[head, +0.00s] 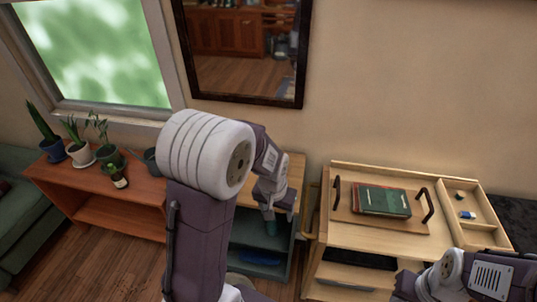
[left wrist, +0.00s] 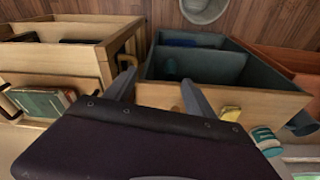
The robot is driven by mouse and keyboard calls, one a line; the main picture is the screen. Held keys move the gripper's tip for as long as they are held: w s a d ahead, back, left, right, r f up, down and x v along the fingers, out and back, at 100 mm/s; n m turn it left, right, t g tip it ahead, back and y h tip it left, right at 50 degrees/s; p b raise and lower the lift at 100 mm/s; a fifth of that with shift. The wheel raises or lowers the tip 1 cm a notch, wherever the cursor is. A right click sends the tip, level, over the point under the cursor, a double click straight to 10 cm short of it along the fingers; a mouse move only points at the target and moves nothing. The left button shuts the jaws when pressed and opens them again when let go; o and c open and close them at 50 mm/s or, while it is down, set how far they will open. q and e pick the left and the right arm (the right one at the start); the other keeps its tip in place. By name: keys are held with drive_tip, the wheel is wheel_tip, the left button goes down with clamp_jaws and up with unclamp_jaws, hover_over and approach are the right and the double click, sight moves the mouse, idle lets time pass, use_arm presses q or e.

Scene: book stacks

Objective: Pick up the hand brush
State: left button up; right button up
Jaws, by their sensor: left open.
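No hand brush can be made out for sure in either view. A small yellow object (left wrist: 230,113) lies on the wooden top of the teal shelf unit (left wrist: 205,65) in the left wrist view; it may be the brush, but its shape is too small to tell. My left gripper (head: 272,208) is over this unit in the head view. In the left wrist view its two fingers (left wrist: 160,88) are apart with nothing held, and the yellow object is just right of the right finger. My left arm hides part of the unit in the head view. My right gripper is out of view.
A wooden cart (head: 333,227) stands to the right, carrying a handled tray with books (head: 382,200). A red-brown shelf (head: 140,198) with potted plants (head: 80,153) is at the left. A teal-and-white jar (left wrist: 267,137) is near the yellow object.

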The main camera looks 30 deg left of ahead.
use_arm(q)
drive_tip(key=w+a, duration=0.3)
drive_tip(key=w, duration=0.3)
drive_tip(key=w+a+n+t+p, duration=0.1)
drive_tip(key=w+a, duration=0.2)
drive_tip(key=w, duration=0.3)
drive_tip(key=w+a+n+t+y+p, duration=0.1)
drive_tip(key=w+a, duration=0.3)
drive_tip(key=w, duration=0.3)
drive_tip(key=shift+a+f, duration=0.1)
drive_tip(key=shift+f, duration=0.15)
drive_tip(key=shift+w+a+f, duration=0.1)
drive_tip(key=shift+w+f, duration=0.05)
drive_tip(key=p+x, duration=0.1)
drive_tip(key=x, duration=0.2)
drive_tip(key=shift+w+f, duration=0.2)
drive_tip(key=shift+w, duration=0.05)
drive_tip(key=x, duration=0.2)
drive_tip(key=p+x, duration=0.1)
drive_tip(key=x, duration=0.2)
drive_tip(key=shift+w+f, duration=0.25)
drive_tip(key=shift+w, duration=0.1)
drive_tip(key=shift+s+r, duration=0.1)
drive_tip(key=c, duration=0.7)
clamp_jaws()
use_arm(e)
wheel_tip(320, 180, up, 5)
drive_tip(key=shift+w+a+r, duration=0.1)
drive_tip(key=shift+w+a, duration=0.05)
